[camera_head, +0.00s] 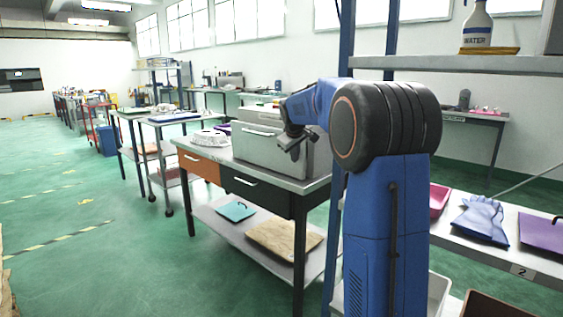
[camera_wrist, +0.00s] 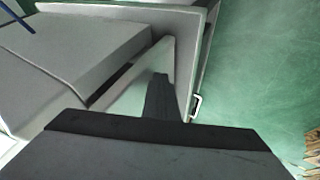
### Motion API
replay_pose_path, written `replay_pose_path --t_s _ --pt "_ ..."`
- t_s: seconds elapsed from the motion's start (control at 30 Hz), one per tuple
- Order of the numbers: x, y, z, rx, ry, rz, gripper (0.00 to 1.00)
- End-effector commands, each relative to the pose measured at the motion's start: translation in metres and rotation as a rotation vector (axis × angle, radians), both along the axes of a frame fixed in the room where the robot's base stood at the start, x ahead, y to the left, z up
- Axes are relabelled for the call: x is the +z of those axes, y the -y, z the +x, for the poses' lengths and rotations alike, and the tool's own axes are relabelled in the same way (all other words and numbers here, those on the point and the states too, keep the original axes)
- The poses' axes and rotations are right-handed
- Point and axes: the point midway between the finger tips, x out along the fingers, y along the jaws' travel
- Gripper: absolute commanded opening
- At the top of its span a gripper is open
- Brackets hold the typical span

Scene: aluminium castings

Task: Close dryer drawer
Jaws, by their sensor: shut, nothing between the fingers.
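The dryer (camera_head: 262,150) is a grey metal box with a bar handle (camera_head: 258,132) on its front, standing on a workbench. In the wrist view its grey body (camera_wrist: 75,50) fills the left side, with a narrow dark gap along its front side. I cannot tell how far its drawer stands out. My gripper (camera_head: 290,143) is in front of the dryer's right part and hides some of it. In the wrist view my gripper (camera_wrist: 160,76) is shut and empty, its dark fingers over a pale surface beside the box. Contact with it cannot be told.
The workbench (camera_head: 314,186) has an orange drawer (camera_head: 199,166) and a black drawer (camera_head: 256,189). A white round part (camera_head: 208,138) sits left of the dryer. A shelf (camera_head: 470,64) and a side table with blue gloves (camera_head: 482,220) are at right. The green floor (camera_head: 110,250) at left is mostly clear.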

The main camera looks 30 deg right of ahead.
Motion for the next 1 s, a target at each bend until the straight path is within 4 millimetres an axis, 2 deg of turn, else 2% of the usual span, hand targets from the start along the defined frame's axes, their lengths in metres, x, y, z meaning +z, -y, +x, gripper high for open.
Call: replay_pose_path --t_s 0.03,0.1,0.3,0.8,1.0 --pt "0.0 0.011 0.003 -0.003 -0.001 -0.001 0.0" --pt "0.0 0.02 0.006 -0.002 0.0 0.0 0.0" --pt "0.0 0.035 0.011 -0.001 -0.001 -0.001 0.0" --pt "0.002 0.04 0.013 0.0 0.004 -0.005 0.0" --pt "0.002 0.033 0.013 0.0 0.005 -0.004 0.0"
